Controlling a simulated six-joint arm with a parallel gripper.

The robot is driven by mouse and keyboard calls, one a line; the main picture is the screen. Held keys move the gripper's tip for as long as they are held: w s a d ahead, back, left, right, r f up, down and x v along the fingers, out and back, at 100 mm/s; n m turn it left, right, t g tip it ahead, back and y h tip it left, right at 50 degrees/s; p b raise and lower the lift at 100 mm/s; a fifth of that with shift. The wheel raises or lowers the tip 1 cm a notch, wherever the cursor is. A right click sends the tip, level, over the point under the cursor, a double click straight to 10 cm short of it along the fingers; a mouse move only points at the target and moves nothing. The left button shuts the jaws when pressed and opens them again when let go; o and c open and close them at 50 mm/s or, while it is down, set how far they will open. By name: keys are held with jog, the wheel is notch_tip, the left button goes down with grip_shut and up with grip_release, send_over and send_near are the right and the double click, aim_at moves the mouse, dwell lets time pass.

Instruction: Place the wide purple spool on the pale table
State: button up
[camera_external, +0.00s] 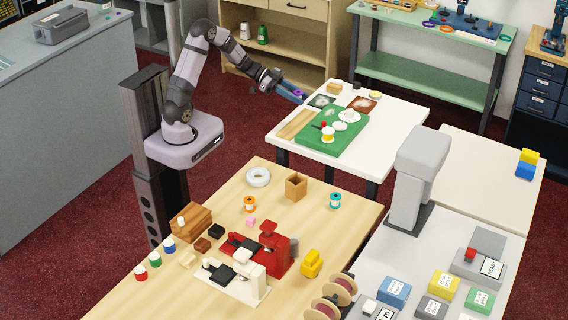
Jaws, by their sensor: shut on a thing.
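My gripper (292,93) is shut on a small purple spool (299,94), which shows at the fingertips. The spool is held in the air near the far left corner of a white-topped table (385,148). The fingers hide part of the spool, so its full width and tilt cannot be told. The white table bears a green mat (322,150), and its right side and front edge are bare. A cream table (480,160) stands to its right, mostly bare.
On the green mat are a yellow-and-white spool (327,135) and white discs (349,115). A wooden table (330,214) in front holds spools, a box and red and white machines.

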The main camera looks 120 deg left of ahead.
jog(key=w+d+r, duration=0.1)
jog(key=w+d, duration=0.8)
jog(key=w, duration=0.4)
jog(key=w+d+r, duration=0.2)
jog(key=w+d, duration=0.7)
jog(key=w, duration=0.3)
jog(key=p, duration=0.2)
send_over(290, 221)
notch_tip(290, 221, down, 9)
jog(key=shift+r, duration=0.2)
jog(key=shift+f, duration=2.9)
jog(key=shift+f, duration=0.1)
